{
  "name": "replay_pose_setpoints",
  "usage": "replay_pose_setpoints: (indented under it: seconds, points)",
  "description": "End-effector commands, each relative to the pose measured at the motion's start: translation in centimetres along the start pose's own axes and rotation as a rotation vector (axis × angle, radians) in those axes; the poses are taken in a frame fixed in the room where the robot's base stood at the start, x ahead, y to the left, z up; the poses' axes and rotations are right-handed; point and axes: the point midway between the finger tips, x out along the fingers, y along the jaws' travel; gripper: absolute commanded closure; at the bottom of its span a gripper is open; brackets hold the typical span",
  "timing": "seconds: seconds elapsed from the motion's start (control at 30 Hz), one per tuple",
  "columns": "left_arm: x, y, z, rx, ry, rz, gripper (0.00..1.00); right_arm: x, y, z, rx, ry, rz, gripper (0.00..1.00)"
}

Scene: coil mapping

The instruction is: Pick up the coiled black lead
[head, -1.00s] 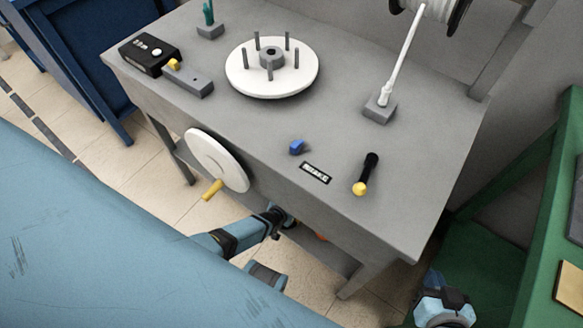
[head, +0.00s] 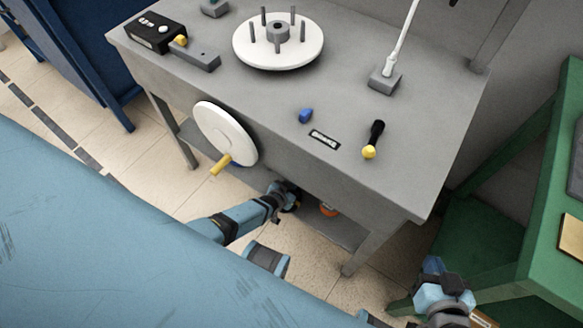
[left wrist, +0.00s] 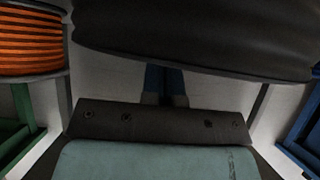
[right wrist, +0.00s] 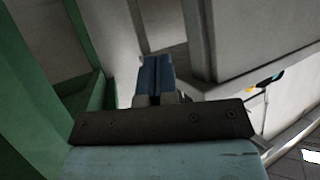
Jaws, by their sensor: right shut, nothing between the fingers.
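My left gripper (left wrist: 166,84) reaches under the grey workbench in the left wrist view. A large, dark, ribbed round body (left wrist: 200,38) fills the top of that view and hides the fingertips; I cannot tell whether it is the coiled black lead. The fingers look close together, but whether they hold anything is hidden. In the head view my left wrist ends at a dark shape (head: 288,196) below the bench's front edge, too small to make out. My right gripper (right wrist: 157,78) is shut and empty, low near the green table, well away from the bench shelf.
An orange spool (left wrist: 32,38) stands beside the dark body; it also shows on the lower shelf (head: 328,210). A white crank wheel (head: 225,133) juts from the bench front. The bench top (head: 240,100) carries a pegged white disc (head: 300,52). A green table (head: 535,170) stands at right.

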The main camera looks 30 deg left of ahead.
Motion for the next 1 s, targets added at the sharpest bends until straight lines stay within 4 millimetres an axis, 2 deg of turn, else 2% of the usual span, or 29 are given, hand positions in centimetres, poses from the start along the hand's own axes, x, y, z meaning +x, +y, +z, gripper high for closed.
replay_pose_setpoints:
  seconds: [0.03, 0.17, 0.4, 0.8, 1.0]
  points:
    - [-0.8, -0.1, 1.6, 0.002, -0.035, -0.001, 1.0, -0.1, 0.0, -0.2, 0.0, -0.002, 0.0, 1.0]
    - [-1.4, -0.1, 0.6, 0.002, -0.031, -0.001, 1.0, -0.6, -0.1, -1.0, -0.001, -0.004, 0.001, 1.0]
    - [-1.1, -0.1, 0.2, 0.0, -0.023, -0.001, 1.0, -0.4, 0.1, -0.6, -0.009, -0.006, 0.007, 1.0]
    - [-10.4, -0.1, 0.1, 0.001, -0.027, -0.001, 1.0, -1.3, 0.6, -0.6, -0.02, -0.076, 0.031, 1.0]
    - [-13.5, -0.1, 0.4, 0.003, -0.029, -0.001, 1.0, -1.5, 0.6, -0.5, -0.006, -0.092, 0.032, 1.0]
